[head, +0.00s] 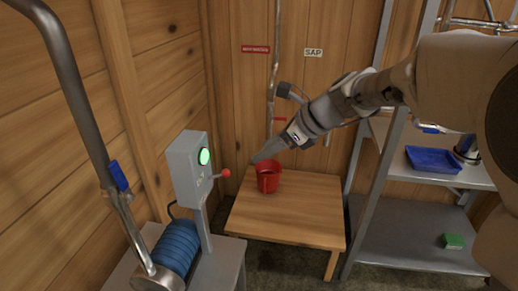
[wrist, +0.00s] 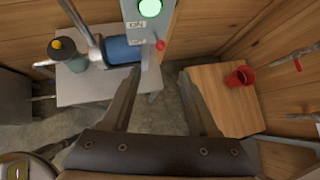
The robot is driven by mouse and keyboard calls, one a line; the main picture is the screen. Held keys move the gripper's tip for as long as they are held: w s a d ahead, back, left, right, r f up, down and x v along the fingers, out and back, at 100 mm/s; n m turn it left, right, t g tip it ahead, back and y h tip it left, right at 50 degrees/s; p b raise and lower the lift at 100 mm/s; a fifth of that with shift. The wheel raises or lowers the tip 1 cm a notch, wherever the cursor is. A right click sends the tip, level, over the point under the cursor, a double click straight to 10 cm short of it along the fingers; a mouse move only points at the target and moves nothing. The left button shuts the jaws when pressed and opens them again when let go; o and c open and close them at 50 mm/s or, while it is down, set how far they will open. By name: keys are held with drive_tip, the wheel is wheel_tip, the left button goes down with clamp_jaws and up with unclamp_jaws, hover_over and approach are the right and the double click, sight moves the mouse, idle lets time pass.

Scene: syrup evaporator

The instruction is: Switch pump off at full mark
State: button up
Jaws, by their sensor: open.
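A grey switch box (head: 183,165) on a post has a lit green lamp (head: 204,156) and a side lever with a red knob (head: 226,173). In the wrist view the box (wrist: 133,10), green lamp (wrist: 150,7) and red knob (wrist: 160,45) are at top centre. The blue ribbed pump motor (head: 176,248) sits below the box. A red bucket (head: 268,182) stands on the wooden table; its contents and any full mark cannot be made out. My gripper (head: 264,154) looks above the bucket in the head view. In the wrist view its fingers (wrist: 160,88) are apart and empty.
The low wooden table (head: 295,212) stands by the back wall, under a vertical pipe (head: 273,60) and a SAP sign (head: 313,53). At right, a metal shelf (head: 415,225) holds a blue tray (head: 433,160) and a green block (head: 453,241). A thick pipe (head: 75,90) rises at left.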

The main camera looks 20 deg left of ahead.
sight(229, 172)
drive_tip(key=b+x, duration=0.1)
drive_tip(key=x, duration=1.6)
drive_tip(key=shift+w+a+f, duration=0.15)
drive_tip(key=shift+a+f, duration=0.05)
clamp_jaws()
idle(0.8)
